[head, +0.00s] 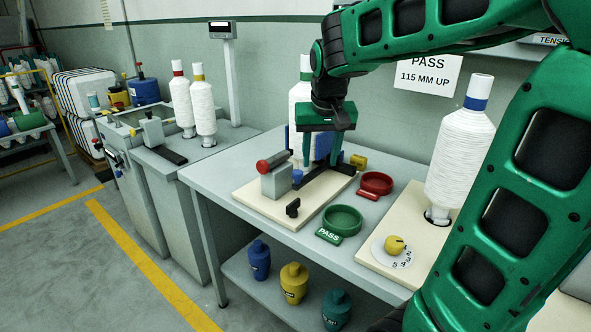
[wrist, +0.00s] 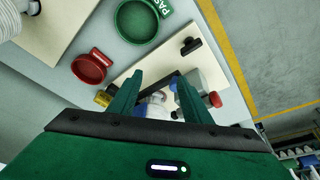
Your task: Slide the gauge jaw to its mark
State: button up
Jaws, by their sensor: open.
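The gauge stands on a cream board (head: 245,193) on the grey bench. It has a grey block (head: 277,181) with a red knob (head: 263,166) on its left side and a black rail (head: 325,188) running right and back. Small blue parts sit beside the block; I cannot tell which part is the jaw or where its mark is. My gripper (head: 321,163) is open above the rail, pointing down. In the wrist view its fingers (wrist: 157,85) are apart, with the rail and a white-and-blue bobbin (wrist: 152,107) partly showing between and below them. Contact with the gauge cannot be told.
A red dish (head: 375,185) and a green PASS dish (head: 342,219) lie right of the board. A black knob (head: 293,208) is on the board's front. A large white bobbin (head: 460,150) and yellow dial (head: 395,245) stand further right. A yellow piece (head: 358,161) lies behind.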

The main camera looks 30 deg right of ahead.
send_near(297, 171)
jog(key=shift+t, duration=0.4)
jog(key=x, duration=0.5)
jog(key=s+x, duration=0.1)
jog(key=x, duration=0.2)
jog(key=shift+f, duration=0.25)
